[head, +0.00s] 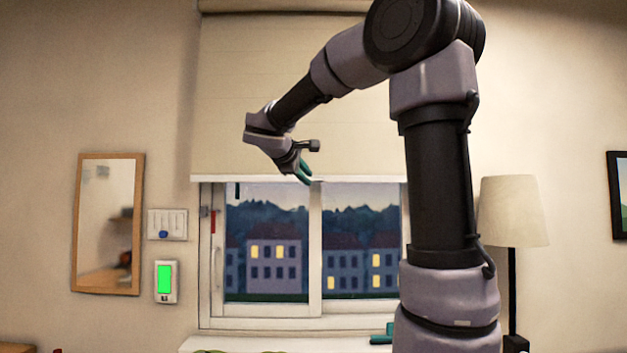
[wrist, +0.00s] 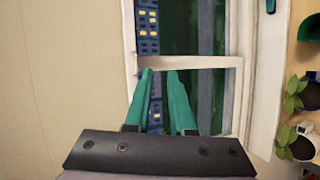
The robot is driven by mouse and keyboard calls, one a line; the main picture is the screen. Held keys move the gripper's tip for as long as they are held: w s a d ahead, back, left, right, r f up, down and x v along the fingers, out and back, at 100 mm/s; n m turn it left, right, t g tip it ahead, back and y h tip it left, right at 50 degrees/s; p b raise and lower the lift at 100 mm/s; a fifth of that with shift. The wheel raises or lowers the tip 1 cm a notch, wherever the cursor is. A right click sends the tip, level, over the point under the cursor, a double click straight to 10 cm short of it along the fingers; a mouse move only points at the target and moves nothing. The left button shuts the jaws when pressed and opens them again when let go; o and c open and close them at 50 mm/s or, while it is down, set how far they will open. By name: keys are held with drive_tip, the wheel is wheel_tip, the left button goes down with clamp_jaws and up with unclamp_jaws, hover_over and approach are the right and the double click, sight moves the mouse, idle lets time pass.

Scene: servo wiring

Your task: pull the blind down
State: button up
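The cream blind (head: 290,100) hangs part way over the window, and its pale bottom bar (head: 245,180) lies just above the panes. My gripper (head: 304,172) is at the bar's height near the middle of the window, seen from the side. In the wrist view, turned sideways, the blind (wrist: 60,80) fills the left and its bar (wrist: 129,40) runs up and down. My gripper's two teal fingers (wrist: 161,75) are apart with nothing held between them. The left finger is close to the bar; I cannot tell if it touches.
The window (head: 270,250) shows houses at dusk. A sill (head: 300,343) runs below it, and potted plants (wrist: 292,95) show in the wrist view. A mirror (head: 108,225), a wall switch (head: 167,225) and a green-lit panel (head: 165,281) are left; a lamp (head: 511,212) stands right.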

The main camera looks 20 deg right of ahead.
sight(315, 179)
drive_tip(key=shift+n+t+h, duration=0.4)
drive_tip(key=shift+n+t, duration=0.1)
drive_tip(key=shift+n, duration=0.1)
drive_tip(key=w+d, duration=0.2)
drive_tip(key=w, duration=0.1)
drive_tip(key=w+d, duration=0.2)
drive_tip(key=w, duration=0.2)
drive_tip(key=w+d, duration=0.3)
drive_tip(key=shift+w+r, duration=0.15)
drive_tip(key=shift+w, duration=0.2)
clamp_jaws()
idle(0.6)
